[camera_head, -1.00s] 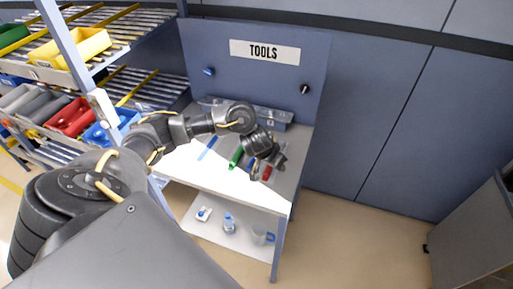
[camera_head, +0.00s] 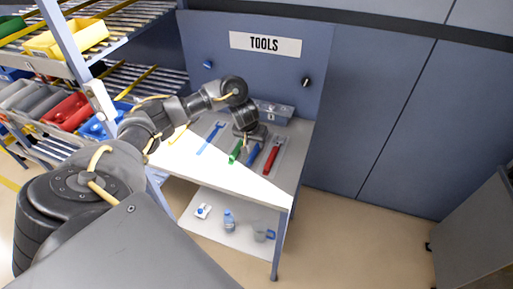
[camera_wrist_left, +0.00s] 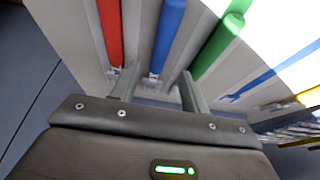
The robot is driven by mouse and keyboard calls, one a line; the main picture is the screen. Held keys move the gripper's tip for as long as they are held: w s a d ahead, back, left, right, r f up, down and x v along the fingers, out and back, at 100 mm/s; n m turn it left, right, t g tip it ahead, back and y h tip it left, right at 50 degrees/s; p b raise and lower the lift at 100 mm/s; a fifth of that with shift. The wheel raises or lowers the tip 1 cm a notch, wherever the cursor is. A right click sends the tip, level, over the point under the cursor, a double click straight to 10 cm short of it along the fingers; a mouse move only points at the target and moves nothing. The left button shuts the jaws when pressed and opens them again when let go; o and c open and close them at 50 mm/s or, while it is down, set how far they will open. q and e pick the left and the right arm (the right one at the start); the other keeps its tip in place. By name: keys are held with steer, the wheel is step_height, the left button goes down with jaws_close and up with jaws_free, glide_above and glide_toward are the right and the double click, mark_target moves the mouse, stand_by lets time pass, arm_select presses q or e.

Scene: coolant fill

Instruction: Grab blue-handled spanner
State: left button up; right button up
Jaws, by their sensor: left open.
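A blue-handled tool (camera_head: 254,153) lies on the workbench between a green-handled tool (camera_head: 236,150) and a red-handled tool (camera_head: 272,157). In the left wrist view, its thick blue handle (camera_wrist_left: 168,32) runs down between my fingers, with its metal end partly hidden by the gripper. My left gripper (camera_head: 249,138) is over the far part of these tools. In the left wrist view, its two fingers (camera_wrist_left: 159,78) are apart, one on each side of the blue tool's line. I cannot tell their height above it. My right gripper is not in view.
A flat, all-blue tool (camera_head: 210,138) and a yellow one (camera_head: 178,135) lie further left. A grey box (camera_head: 274,112) stands at the bench's back, before the tool panel (camera_head: 310,60). The lower shelf (camera_head: 212,226) holds small items. A bin rack is left.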

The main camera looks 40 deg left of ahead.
mark_target(256, 148)
arm_select(q)
steer(key=b+x, duration=0.1)
steer(key=x, duration=0.4)
steer(key=shift+w+a, duration=0.1)
steer(key=shift+w, duration=0.1)
steer(key=shift+f+p, duration=0.1)
steer(key=shift+p, duration=0.2)
jaws_close()
stand_by(0.4)
